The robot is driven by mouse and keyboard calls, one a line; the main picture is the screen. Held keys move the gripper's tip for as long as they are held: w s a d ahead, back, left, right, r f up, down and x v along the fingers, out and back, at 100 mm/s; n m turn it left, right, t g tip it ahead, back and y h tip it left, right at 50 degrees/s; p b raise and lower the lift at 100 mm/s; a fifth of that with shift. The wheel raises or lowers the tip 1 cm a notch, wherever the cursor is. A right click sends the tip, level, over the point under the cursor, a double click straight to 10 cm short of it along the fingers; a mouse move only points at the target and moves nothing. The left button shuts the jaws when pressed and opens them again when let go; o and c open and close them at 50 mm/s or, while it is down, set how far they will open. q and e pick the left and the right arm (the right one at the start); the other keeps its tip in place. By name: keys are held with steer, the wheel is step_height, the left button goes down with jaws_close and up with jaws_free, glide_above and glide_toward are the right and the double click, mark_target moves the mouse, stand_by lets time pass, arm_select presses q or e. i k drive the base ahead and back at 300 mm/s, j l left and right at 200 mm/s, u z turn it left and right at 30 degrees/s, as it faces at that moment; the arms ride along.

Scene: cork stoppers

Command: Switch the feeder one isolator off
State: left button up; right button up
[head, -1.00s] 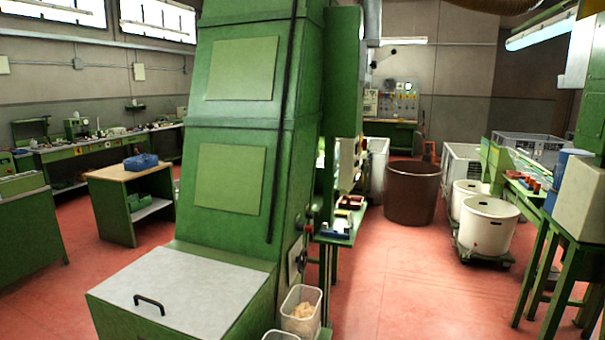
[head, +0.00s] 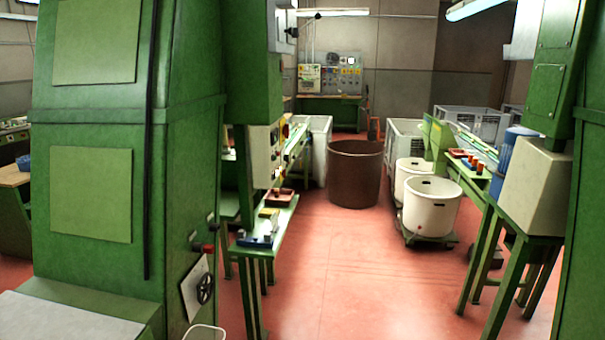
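I cannot tell for sure which part is the feeder one isolator; no label is readable. A tall green machine (head: 100,190) fills the left of the head view. On its right side is a small red and dark fitting (head: 207,248), above a pale plate with a black handwheel (head: 205,289). Behind it, a pale control box (head: 262,157) shows small coloured controls. A grey control panel (head: 329,76) with several dials and switches stands by the back wall. Neither of my grippers is in view.
A green bench (head: 262,245) with small trays stands just right of the machine. A brown bin (head: 355,175) stands in the middle distance. White tubs (head: 430,208) on a trolley and a green table (head: 470,195) line the right. Red floor (head: 370,285) is clear between.

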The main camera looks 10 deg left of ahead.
mark_target(286, 130)
steer(key=i+u, duration=0.15)
steer(key=u, duration=0.25)
steer(key=i+l, duration=0.25)
steer(key=i, duration=0.25)
steer(key=i+l, duration=0.25)
steer(key=i, duration=0.25)
steer(key=i+l, duration=0.25)
steer(key=i, duration=0.25)
steer(key=u, duration=0.05)
